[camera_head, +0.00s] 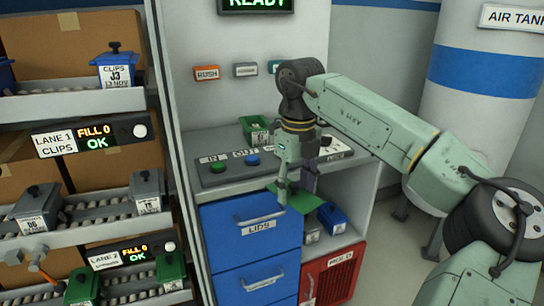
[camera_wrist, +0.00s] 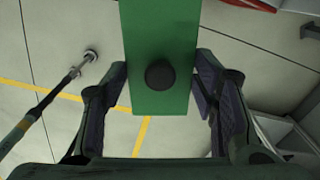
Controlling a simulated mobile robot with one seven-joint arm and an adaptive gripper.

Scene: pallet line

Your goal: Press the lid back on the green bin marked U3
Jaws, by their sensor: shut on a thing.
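My gripper (camera_head: 296,188) is in front of the open shelf, right of the blue drawers. In the wrist view my gripper (camera_wrist: 160,92) is shut on a flat green lid (camera_wrist: 160,35) with a round dark knob. The lid (camera_head: 303,201) also shows in the head view, below the fingers and clear of any bin. A green bin (camera_head: 253,127) with a white label stands on the counter at the back, behind the button panel. Its mark is too small to read, and I cannot tell whether it is open on top.
More green bins stand on the lower left lane (camera_head: 172,267). Grey bins (camera_head: 146,188) stand on the lane above. A blue bin (camera_head: 334,219) stands in the shelf right of the blue drawers (camera_head: 250,235). Floor is free at the right.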

